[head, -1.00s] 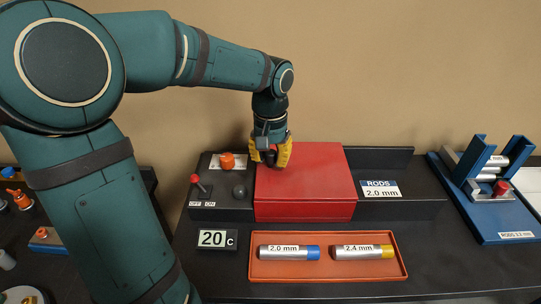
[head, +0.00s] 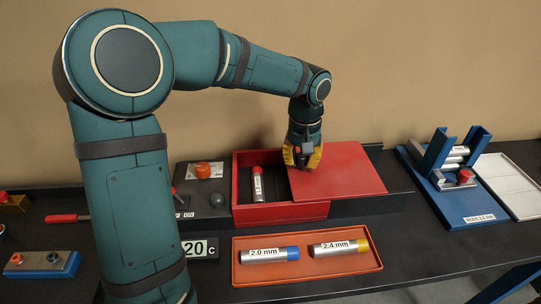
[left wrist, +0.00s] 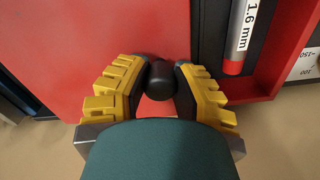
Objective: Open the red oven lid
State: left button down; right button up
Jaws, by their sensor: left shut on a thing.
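The red oven lid (head: 345,170) is slid to the right, partly off the red oven box (head: 282,212). The left part of the box is open. A rod with a red end (head: 257,186) lies inside; the left wrist view shows its label, 1.6 mm (left wrist: 240,35). My left gripper (head: 302,163) points down at the lid's left part. Its yellow fingers are shut on the lid's black knob, which shows between them in the left wrist view (left wrist: 161,80). My right gripper is not in view.
An orange tray (head: 243,273) in front holds the 2.0 mm and 2.4 mm rods. A control panel with an orange knob (head: 203,170) and a temperature display (head: 198,248) are at left. A blue rod rack (head: 437,157) and a white tray (head: 510,183) stand at right.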

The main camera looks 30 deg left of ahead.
aim_at(325, 168)
pick_arm(q)
jog(key=w+d, duration=0.2)
jog(key=w+d+p, duration=0.1)
jog(key=d, duration=0.1)
jog(key=shift+w+d+f, duration=0.1)
jog(key=shift+w+d, duration=0.3)
jog(key=c, duration=0.7)
grip_release()
jog(key=shift+c, duration=0.2)
notch_tip(325, 168, up, 12)
